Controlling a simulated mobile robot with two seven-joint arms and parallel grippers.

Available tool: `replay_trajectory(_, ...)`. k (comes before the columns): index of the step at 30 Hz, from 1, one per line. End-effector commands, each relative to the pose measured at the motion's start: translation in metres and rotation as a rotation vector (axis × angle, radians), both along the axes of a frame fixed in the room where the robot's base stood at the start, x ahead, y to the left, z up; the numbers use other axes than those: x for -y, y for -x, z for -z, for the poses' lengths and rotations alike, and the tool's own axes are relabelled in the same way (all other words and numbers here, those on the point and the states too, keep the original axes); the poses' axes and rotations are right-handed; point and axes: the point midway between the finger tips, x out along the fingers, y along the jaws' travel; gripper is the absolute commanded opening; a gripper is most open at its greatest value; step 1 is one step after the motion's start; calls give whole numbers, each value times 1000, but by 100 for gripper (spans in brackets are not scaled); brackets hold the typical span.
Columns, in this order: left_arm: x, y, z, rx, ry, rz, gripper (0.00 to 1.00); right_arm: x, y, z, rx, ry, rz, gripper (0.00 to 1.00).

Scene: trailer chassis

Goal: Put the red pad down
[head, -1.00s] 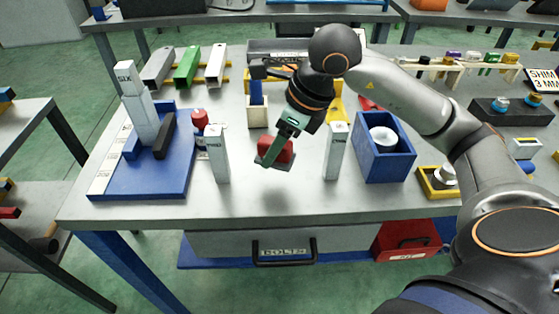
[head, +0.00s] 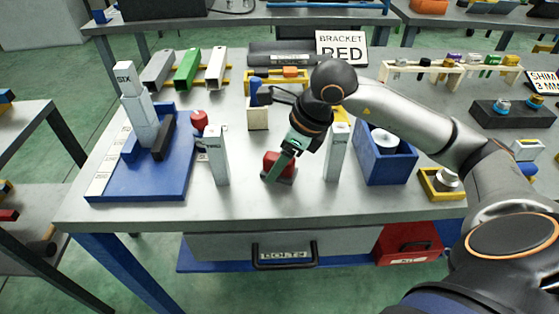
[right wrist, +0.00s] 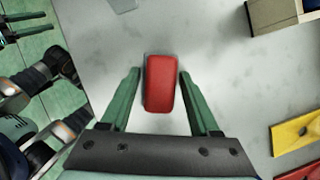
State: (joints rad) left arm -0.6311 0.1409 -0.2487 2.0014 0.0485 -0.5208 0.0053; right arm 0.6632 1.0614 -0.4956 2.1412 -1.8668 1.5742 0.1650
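The red pad (head: 279,164), a red block on a thin grey backing, is at the middle of the table's front part, between two pale upright posts. In the right wrist view the red pad (right wrist: 160,84) lies lengthwise between the green fingertips. My right gripper (head: 291,150) comes down over it from above, and one finger hides part of it. The fingertips (right wrist: 160,74) are close against both its sides, and it appears to rest on the tabletop. My left gripper (right wrist: 27,25) shows only at the right wrist view's upper left corner, its green fingers apart and empty.
The posts (head: 218,157) and (head: 337,152) stand close on either side. A blue bin (head: 386,166) is to the right, a blue fixture (head: 165,178) to the left. A BRACKET RED sign (head: 341,46) stands behind. The grey tabletop (head: 255,205) in front is clear.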

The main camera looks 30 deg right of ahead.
Motion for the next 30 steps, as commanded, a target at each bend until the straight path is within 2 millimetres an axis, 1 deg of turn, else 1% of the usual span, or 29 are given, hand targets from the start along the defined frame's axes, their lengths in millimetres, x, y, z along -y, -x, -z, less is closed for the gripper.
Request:
replay_trajectory(1, 0, 0, 0, 0, -1, 1, 50, 0, 0, -1, 0, 0, 0, 69)
replay_trajectory(5, 0, 0, 0, 0, 0, 1, 50, 0, 0, -1, 0, 0, 0, 84)
replay_trajectory(6, 0, 0, 0, 0, 0, 1, 50, 0, 0, -1, 0, 0, 0, 86)
replay_trajectory(13, 0, 0, -1, 0, 0, 1, 50, 0, 0, -1, 0, 0, 0, 86)
replay_trajectory(16, 0, 0, -6, 1, 0, 1, 50, 0, 0, -7, 0, 0, 0, 86)
replay_trajectory(17, 0, 0, -5, 2, 0, 0, 50, 1, 1, -9, 2, 1, 1, 86)
replay_trajectory(20, 0, 0, -6, 3, -1, 0, 50, 5, 5, -25, 6, 1, 1, 86)
replay_trajectory(27, -4, 1, -6, -3, -6, -6, 50, 18, 22, -74, 5, 2, 2, 86)
replay_trajectory(30, -5, 2, -7, -3, -8, -8, 50, 22, 29, -91, 5, 2, 2, 86)
